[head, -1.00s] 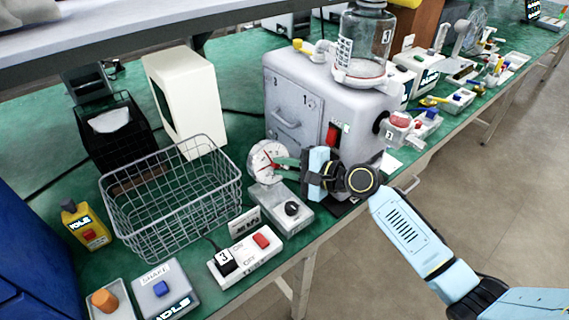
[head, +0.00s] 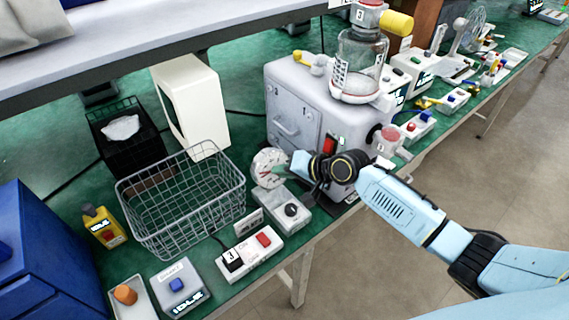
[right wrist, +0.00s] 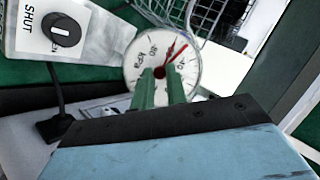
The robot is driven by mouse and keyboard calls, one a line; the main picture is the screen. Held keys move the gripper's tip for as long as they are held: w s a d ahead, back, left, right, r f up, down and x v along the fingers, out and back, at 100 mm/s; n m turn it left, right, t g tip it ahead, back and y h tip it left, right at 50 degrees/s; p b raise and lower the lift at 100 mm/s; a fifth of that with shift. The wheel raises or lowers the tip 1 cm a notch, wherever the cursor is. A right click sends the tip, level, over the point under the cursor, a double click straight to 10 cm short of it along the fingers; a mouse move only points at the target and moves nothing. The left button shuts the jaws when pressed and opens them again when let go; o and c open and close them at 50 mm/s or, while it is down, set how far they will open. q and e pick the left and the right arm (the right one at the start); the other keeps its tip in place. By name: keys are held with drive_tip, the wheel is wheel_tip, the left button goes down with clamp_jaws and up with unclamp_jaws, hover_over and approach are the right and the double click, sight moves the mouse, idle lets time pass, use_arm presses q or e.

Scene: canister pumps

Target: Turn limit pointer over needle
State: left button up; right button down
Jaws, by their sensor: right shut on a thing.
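The round white kPa gauge (head: 266,166) stands on a grey base with a dark knob (head: 291,210). In the right wrist view its dial (right wrist: 137,62) faces me. Two thin red marks, a needle and a pointer (right wrist: 178,51), lie close together, pointing up and right. I cannot tell surely which is which. My right gripper (head: 286,170) is at the gauge's face. In the right wrist view its green fingers (right wrist: 160,84) are shut on the small dark red hub (right wrist: 159,72) at the dial's centre. My left gripper is not in view.
A wire basket (head: 184,240) stands left of the gauge. A grey canister pump housing (head: 292,92) with a glass jar stands behind it. A switch box (head: 249,251) is in front. The SHUT label (right wrist: 51,35) and knob show in the right wrist view.

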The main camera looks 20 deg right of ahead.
drive_tip(key=shift+a+r+n+h+p, duration=0.1)
drive_tip(key=shift+n+h+p, duration=0.5)
drive_tip(key=shift+n+p, duration=0.65)
drive_tip(key=c, duration=1.4)
unclamp_jaws()
drive_tip(key=p+v, duration=0.1)
drive_tip(key=v, duration=1.2)
drive_tip(key=shift+r, duration=0.2)
